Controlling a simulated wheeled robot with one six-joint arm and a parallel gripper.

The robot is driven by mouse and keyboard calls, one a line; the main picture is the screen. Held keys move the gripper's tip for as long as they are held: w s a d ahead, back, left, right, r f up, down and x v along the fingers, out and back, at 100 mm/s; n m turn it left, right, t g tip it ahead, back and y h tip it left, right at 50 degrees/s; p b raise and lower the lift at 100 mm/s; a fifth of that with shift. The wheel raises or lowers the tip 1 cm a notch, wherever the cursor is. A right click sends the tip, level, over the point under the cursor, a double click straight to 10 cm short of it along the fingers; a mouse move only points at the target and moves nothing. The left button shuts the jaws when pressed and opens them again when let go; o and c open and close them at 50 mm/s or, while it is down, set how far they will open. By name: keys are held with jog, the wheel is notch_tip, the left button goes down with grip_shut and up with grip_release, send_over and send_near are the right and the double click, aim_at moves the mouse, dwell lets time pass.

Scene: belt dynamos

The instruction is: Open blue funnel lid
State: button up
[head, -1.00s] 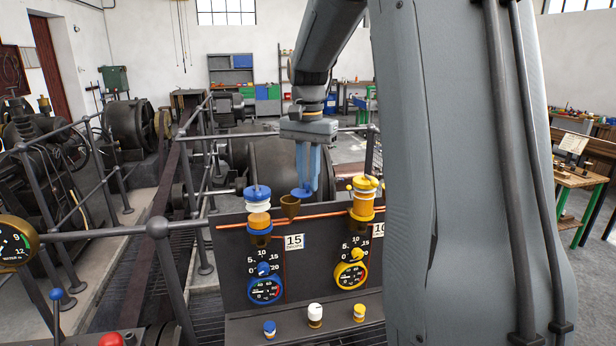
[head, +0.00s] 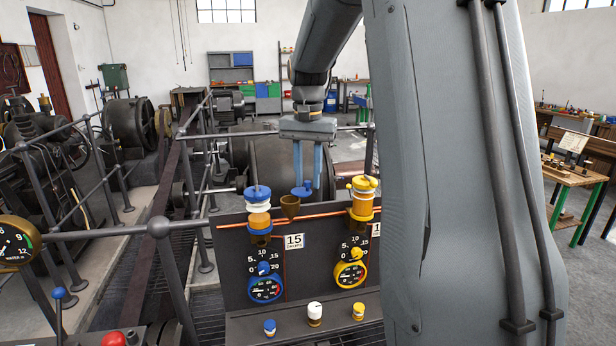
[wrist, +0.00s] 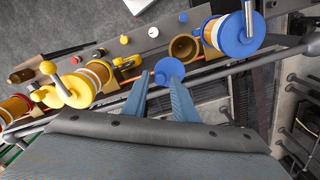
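The blue funnel lid (head: 301,191) is a small round disc beside the brass funnel (head: 290,207), on its right in the head view. The funnel's mouth is uncovered in the wrist view (wrist: 184,47), with the lid (wrist: 168,70) swung off to the gripper's side of it. My gripper (head: 307,186) points down at the lid from above. In the wrist view the fingertips (wrist: 159,78) stand apart, with the lid's disc just beyond them and close to the right finger. Whether a finger touches the lid I cannot tell.
A blue-capped oiler (head: 258,205) stands left of the funnel and a yellow-capped oiler (head: 363,200) right of it. Below is a dark panel (head: 310,270) with dials and knobs. A railing (head: 100,234) runs at left.

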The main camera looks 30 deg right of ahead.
aim_at(308, 181)
jog(key=shift+o, duration=0.6)
jog(key=shift+r+b, duration=1.4)
jog(key=shift+r, duration=2.5)
jog(key=shift+s, duration=0.1)
